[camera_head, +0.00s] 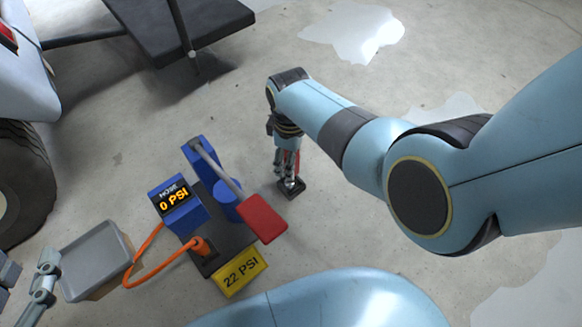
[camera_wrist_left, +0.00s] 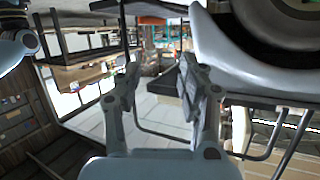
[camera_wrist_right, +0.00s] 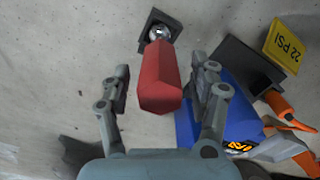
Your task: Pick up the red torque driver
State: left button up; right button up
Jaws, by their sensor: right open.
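The red torque driver (camera_wrist_right: 160,80) stands with its metal shaft down in a dark square base (camera_wrist_right: 157,22) on the concrete floor. In the head view, only a sliver of the red driver (camera_head: 298,162) shows beside my right gripper (camera_head: 286,165), above the dark base (camera_head: 292,190). In the right wrist view, my right gripper (camera_wrist_right: 165,80) is open, with one finger on each side of the red handle. A gap shows on both sides. My left gripper (camera_wrist_left: 160,80) is open and empty, away from the driver. Part of it shows at the head view's lower left.
A blue foot pump with a red pedal (camera_head: 264,219), an orange hose (camera_head: 145,258) and a yellow "22 PSI" plate (camera_head: 240,272) stands left of the driver. Floor beyond the driver is clear.

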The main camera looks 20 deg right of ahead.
pick_arm(q)
jog(key=shift+w+d+r+t, duration=0.1)
jog(key=shift+w+r+t, duration=0.3)
jog(key=shift+r, duration=0.3)
jog(key=shift+w+d+r+t, duration=0.1)
jog(key=shift+w+r+t, duration=0.2)
jog(key=shift+w+r, duration=0.3)
pick_arm(e)
jog(key=shift+f, duration=0.35)
pick_arm(q)
jog(key=shift+s, duration=0.1)
pick_arm(e)
jog(key=shift+c, duration=0.3)
grip_shut()
